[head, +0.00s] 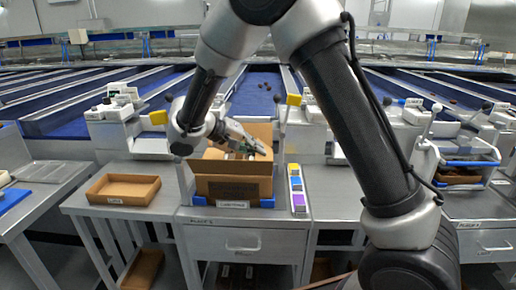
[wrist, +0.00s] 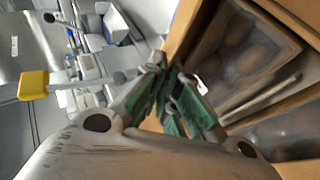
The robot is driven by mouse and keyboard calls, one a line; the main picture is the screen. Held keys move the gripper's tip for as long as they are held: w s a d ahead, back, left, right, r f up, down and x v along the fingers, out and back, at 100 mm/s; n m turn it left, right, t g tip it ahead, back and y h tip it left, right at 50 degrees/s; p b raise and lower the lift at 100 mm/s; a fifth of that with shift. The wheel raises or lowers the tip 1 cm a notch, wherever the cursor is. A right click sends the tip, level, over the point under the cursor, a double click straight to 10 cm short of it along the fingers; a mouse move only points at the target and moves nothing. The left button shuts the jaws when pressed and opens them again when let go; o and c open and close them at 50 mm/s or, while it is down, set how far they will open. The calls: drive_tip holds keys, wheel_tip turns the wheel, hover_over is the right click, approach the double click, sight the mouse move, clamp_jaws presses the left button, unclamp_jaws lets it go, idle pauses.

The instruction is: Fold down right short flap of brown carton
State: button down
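The brown carton (head: 233,187) sits on the grey workbench, its top at least partly open. A raised board stands at its back, and a narrow upright board (head: 277,137) shows at its right end. My gripper (head: 262,150) reaches in from the left over the carton, with its tips near the right end. In the wrist view my gripper (wrist: 168,70) has its green-padded fingers drawn close together; I see nothing held between them. The carton's board (wrist: 183,28) runs beside the tips, and clear packs of brown dates (wrist: 245,50) lie inside. My arm and fingers hide part of the flaps.
A shallow brown tray (head: 123,190) lies on the left bench. A strip of coloured blocks (head: 297,190) stands right of the carton. One yellow knob (wrist: 33,85) shows in the wrist view.

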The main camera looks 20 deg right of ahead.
idle(0.4)
drive_tip(key=c, duration=1.7)
unclamp_jaws()
wheel_tip(320, 180, up, 10)
drive_tip(key=shift+f, duration=0.1)
